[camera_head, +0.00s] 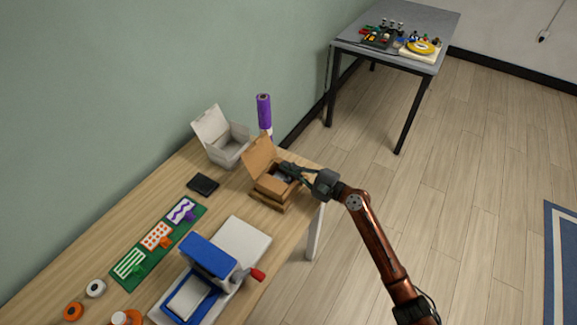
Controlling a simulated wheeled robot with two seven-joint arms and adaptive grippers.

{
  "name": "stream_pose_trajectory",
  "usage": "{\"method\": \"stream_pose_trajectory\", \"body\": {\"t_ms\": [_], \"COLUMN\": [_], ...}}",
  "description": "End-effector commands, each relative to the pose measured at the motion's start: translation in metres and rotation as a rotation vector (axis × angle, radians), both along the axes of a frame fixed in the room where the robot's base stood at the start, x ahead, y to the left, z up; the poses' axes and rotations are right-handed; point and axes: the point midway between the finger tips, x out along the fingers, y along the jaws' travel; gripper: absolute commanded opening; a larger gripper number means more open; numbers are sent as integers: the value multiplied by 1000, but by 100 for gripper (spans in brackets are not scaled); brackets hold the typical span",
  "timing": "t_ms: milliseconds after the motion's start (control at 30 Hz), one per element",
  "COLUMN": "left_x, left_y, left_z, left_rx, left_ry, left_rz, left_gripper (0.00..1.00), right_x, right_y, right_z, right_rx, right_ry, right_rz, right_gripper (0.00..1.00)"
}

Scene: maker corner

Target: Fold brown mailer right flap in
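The brown mailer (267,192) is a small open cardboard box near the far right end of the wooden table. Its lid (259,156) stands up at the back. Something grey shows inside it, partly hidden by my gripper. My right gripper (286,172) reaches in from the right, with its fingers over the mailer's right side. The fingers cover the right flap, so I cannot tell how the flap stands or whether they touch it. The fingers are too small and dark to tell open from shut. My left gripper is not in view.
A black flat item (202,184), a green board (133,280) with stencils, and a blue press (208,256) lie to the left. The table's right edge is close to the mailer.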

Motion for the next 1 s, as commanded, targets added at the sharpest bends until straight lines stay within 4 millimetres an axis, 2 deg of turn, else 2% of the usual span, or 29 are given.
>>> {"method": "stream_pose_trajectory", "body": {"t_ms": [500, 800, 1000], "left_x": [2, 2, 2], "left_y": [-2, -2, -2], "left_z": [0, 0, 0], "left_rx": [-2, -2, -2], "left_ry": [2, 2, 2], "left_rz": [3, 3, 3], "left_gripper": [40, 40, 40], "right_x": [0, -1, -1], "right_y": [0, 0, 1], "right_z": [-1, -2, -3], "right_rx": [-16, -15, -17], "right_ry": [-21, -20, -17], "right_rz": [-1, 0, 2], "right_gripper": [0, 19, 19]}}
